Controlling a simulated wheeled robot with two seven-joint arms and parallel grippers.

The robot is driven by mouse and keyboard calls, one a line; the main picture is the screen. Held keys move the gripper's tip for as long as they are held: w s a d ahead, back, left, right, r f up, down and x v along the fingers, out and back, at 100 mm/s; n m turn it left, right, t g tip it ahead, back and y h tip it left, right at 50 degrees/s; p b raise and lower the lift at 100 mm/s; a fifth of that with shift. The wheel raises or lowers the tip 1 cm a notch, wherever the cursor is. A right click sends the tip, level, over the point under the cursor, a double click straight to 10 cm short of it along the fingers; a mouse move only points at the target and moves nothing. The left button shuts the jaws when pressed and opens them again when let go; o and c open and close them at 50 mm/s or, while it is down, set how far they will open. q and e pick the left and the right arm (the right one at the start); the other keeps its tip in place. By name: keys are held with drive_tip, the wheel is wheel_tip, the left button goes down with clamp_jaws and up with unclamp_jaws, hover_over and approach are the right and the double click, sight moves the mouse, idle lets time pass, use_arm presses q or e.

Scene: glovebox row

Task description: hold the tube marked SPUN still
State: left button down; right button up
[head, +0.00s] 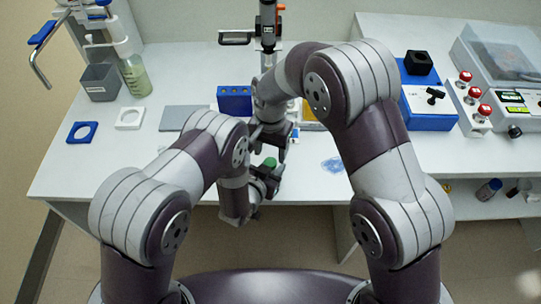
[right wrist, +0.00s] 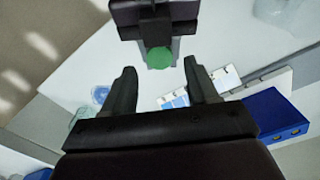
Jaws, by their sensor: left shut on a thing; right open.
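A green-capped tube (head: 268,163) shows near the table's front edge in the head view, held by my left gripper (head: 266,180). In the right wrist view its round green cap (right wrist: 159,58) is seen from above, with the left gripper (right wrist: 155,22) at the top of the picture. The tube's body is mostly hidden and I cannot read any marking on it. My right gripper (head: 277,145) is close above the cap. In the right wrist view the right gripper's fingers (right wrist: 161,82) are spread wide, with the cap just beyond the gap between them and nothing gripped.
A blue rack (head: 235,101) stands behind the grippers, beside a grey mat (head: 187,118). A blue box (head: 428,110) stands at right. The table's front left is clear.

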sight(270, 162)
wheel_tip(270, 162, up, 4)
drive_tip(key=shift+r, duration=0.1)
drive_tip(key=shift+c, duration=0.2)
drive_tip(key=shift+s+f, duration=0.1)
drive_tip(key=shift+f, duration=0.25)
wheel_tip(270, 162, down, 7)
drive_tip(key=shift+f, duration=0.1)
clamp_jaws()
drive_tip(key=shift+o, duration=0.2)
unclamp_jaws()
